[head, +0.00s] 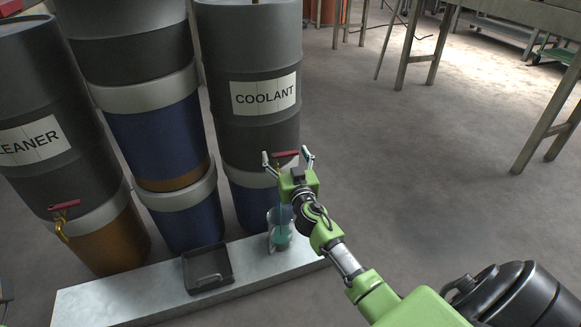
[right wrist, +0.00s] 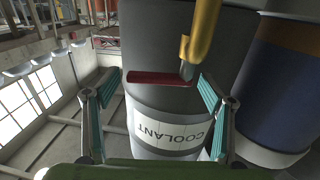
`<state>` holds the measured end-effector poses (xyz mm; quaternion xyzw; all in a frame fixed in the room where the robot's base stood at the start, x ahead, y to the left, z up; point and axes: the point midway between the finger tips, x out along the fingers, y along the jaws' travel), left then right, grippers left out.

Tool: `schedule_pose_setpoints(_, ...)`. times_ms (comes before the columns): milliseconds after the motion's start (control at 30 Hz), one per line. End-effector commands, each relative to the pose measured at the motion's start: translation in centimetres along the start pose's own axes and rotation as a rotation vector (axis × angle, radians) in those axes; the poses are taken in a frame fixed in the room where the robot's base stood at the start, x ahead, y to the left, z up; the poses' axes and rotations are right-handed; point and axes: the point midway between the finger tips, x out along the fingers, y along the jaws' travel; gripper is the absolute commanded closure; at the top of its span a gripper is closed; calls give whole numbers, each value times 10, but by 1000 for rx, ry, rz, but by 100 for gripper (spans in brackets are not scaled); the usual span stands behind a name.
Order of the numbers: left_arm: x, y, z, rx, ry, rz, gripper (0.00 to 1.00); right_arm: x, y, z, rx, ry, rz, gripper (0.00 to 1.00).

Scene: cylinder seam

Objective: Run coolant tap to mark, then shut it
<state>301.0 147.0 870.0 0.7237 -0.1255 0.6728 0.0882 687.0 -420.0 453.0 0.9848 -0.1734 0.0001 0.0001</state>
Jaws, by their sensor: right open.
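The dark grey coolant drum (head: 238,55) bears a white COOLANT label (head: 264,95). Its tap has a red handle (right wrist: 158,78) and a brass spout (right wrist: 200,35); the handle lies crosswise in the right wrist view. My right gripper (head: 287,156) is open, its fingers on either side of the handle, and contact cannot be made out. A clear beaker (head: 271,243) stands below the tap with teal liquid (head: 281,236) in it. A thin teal stream (head: 280,200) runs down into it. The beaker's mark is too small to see.
The beaker and a dark tray (head: 207,268) stand on a low metal bench (head: 120,300). A cleaner drum (head: 45,100) with its own red-handled tap (head: 64,205) and other stacked drums stand left.

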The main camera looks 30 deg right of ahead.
Motion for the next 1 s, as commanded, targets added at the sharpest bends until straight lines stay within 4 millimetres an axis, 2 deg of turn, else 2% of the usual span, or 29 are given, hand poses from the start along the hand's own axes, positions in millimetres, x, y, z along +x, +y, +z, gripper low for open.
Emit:
schedule_pose_setpoints(300,0,0,1,-1,0,1,60,-62,0,2,3,-3,0,24)
schedule_pose_setpoints(500,0,0,1,-1,0,2,60,-95,0,1,3,-3,1,24)
schedule_pose_setpoints(700,0,1,1,-1,0,2,60,-109,0,0,1,0,1,24)
schedule_pose_setpoints(1000,0,0,1,-1,-1,2,60,-109,0,-1,0,0,1,24)
